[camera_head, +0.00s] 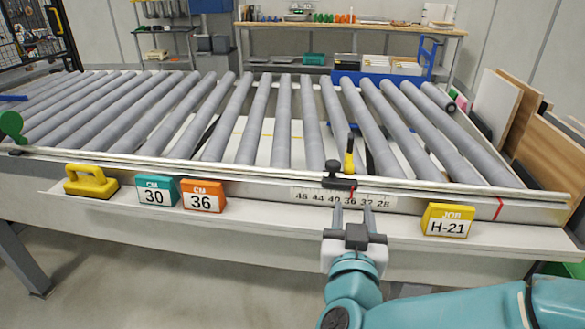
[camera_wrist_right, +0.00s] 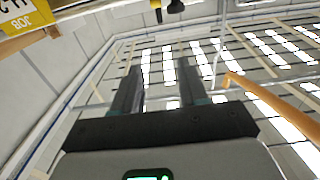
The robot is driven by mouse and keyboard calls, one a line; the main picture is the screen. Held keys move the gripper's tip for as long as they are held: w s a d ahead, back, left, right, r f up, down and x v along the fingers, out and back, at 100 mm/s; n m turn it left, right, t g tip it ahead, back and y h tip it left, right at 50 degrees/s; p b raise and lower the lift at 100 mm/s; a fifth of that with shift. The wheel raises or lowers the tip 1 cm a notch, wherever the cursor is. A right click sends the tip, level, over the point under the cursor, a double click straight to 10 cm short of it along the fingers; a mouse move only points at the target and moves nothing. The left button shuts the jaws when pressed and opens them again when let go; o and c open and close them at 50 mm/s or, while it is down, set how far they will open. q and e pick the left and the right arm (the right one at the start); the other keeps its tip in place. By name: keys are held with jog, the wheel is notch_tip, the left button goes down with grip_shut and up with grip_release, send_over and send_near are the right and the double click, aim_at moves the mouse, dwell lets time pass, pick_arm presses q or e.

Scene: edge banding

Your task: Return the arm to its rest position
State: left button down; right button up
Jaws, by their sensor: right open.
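My right gripper (camera_head: 353,216) is at the front ledge of the roller conveyor, in the middle right of the head view. Its two fingers stand apart with nothing between them, and they also show in the right wrist view (camera_wrist_right: 155,85). Just beyond the fingertips is a black stop with a yellow lever (camera_head: 349,160) on the conveyor's front rail. From this angle I cannot tell whether the fingers touch it. My teal right arm comes in from the lower right. My left gripper is not in view.
The ledge of the roller conveyor (camera_head: 270,222) holds a yellow handle block (camera_head: 90,182), a teal "CM 30" block (camera_head: 157,190), an orange "CM 36" block (camera_head: 203,196) and a yellow "JOB H-21" block (camera_head: 447,220). Boards (camera_head: 520,110) lean at the right. A workbench (camera_head: 345,27) stands behind.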

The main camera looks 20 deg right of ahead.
notch_tip(320, 180, down, 24)
jog(key=w+a+n+g+y+p, duration=0.1)
jog(key=a+n+g+y+p, duration=0.1)
jog(key=n+g+y+p, duration=0.5)
jog(key=s+a+f+m+g+y+p, duration=0.2)
jog(key=s+a+f+g+y, duration=0.4)
jog(key=s+a+f, duration=0.6)
jog(key=shift+s+a+f+m+g+y, duration=0.35)
jog(key=shift+s+g, duration=0.55)
jog(key=shift+s, duration=1)
jog(key=shift+r, duration=0.1)
